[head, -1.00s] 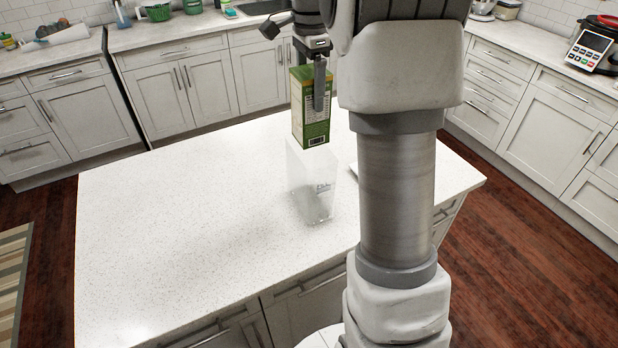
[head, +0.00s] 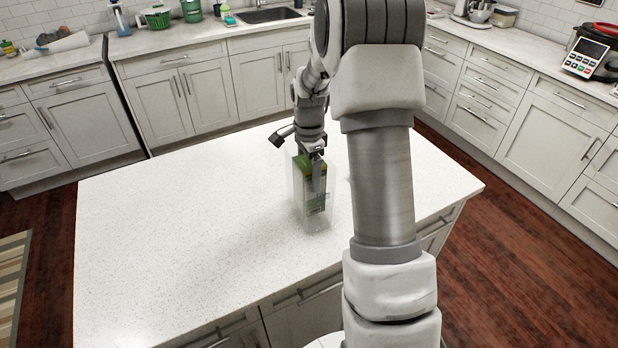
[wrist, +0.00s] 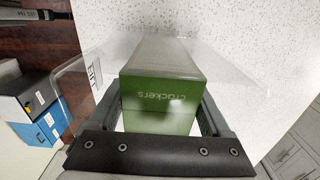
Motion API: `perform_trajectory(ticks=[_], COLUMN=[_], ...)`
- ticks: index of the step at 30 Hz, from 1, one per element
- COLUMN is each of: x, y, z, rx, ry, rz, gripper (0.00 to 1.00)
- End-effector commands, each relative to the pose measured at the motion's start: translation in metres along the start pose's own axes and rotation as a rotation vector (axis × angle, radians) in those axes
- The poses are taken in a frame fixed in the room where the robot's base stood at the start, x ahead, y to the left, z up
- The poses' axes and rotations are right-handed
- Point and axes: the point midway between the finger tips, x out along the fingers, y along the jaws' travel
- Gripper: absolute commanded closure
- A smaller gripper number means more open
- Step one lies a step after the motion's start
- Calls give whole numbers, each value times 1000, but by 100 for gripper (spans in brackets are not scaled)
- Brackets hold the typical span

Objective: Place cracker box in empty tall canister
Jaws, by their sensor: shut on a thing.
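The green cracker box (head: 311,185) is upright inside the clear tall canister (head: 318,222) on the white island. Its lower part shows through the canister's wall. My gripper (head: 317,172) is at the canister's mouth, shut on the upper part of the box. In the wrist view the cracker box (wrist: 160,92), lettered "crackers", lies between the fingers, and the clear canister rim (wrist: 92,68) surrounds it. Whether the box touches the canister's floor I cannot tell.
The island top (head: 190,210) is clear to the left of the canister. A blue and white object (wrist: 38,108) shows at the left of the wrist view. Counters with a sink (head: 268,15) and a pressure cooker (head: 590,50) line the walls.

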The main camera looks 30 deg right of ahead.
Motion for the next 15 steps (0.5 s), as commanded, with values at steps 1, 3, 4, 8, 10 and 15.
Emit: perform_trajectory(ticks=[1,3,4,8,10,15], x=[7,15,16,18,18,22], y=[0,1,0,0,0,0], z=[0,0,-1,-1,0,0], rx=[1,0,0,-1,-1,-1], ry=[-1,0,0,1,1,1], rz=[2,2,1,-2,-2,-1], gripper=[90,90,90,90,90,90])
